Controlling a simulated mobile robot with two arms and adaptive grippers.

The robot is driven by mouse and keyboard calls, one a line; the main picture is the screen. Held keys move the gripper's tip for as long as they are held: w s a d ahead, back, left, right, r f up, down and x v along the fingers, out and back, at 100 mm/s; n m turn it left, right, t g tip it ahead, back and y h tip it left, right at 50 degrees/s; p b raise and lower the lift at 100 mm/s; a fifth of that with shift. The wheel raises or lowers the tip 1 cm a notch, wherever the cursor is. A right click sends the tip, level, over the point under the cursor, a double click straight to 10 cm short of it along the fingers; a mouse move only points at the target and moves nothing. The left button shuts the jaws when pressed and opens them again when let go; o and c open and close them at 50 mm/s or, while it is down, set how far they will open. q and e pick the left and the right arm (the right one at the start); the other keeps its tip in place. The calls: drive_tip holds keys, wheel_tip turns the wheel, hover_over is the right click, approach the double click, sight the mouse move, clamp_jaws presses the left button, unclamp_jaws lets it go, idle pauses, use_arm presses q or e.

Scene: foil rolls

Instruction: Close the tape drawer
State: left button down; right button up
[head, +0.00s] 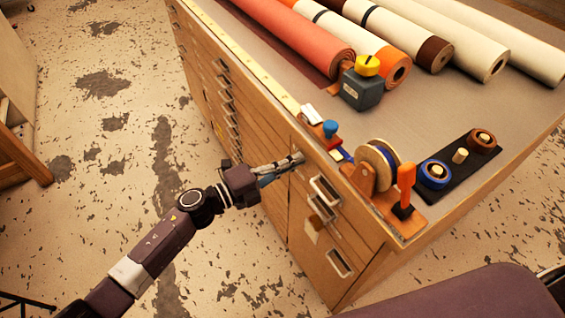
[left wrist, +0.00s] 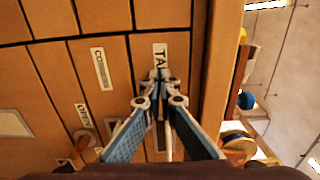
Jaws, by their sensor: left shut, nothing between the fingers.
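The tape drawer (left wrist: 182,62) is the top drawer of the wooden cabinet, with a label partly reading "TA" in the left wrist view. Its front looks about flush with the fronts beside it; I cannot tell if a small gap is left. Its metal handle (head: 325,188) shows in the head view. My left gripper (head: 297,160) is shut and empty, with its fingertips close in front of the drawer front, near the label. The gripper also shows in the left wrist view (left wrist: 160,76); whether it touches the front is unclear. My right gripper is not in view.
More drawers (head: 225,100) run along the front. The floor (head: 110,130) is clear.

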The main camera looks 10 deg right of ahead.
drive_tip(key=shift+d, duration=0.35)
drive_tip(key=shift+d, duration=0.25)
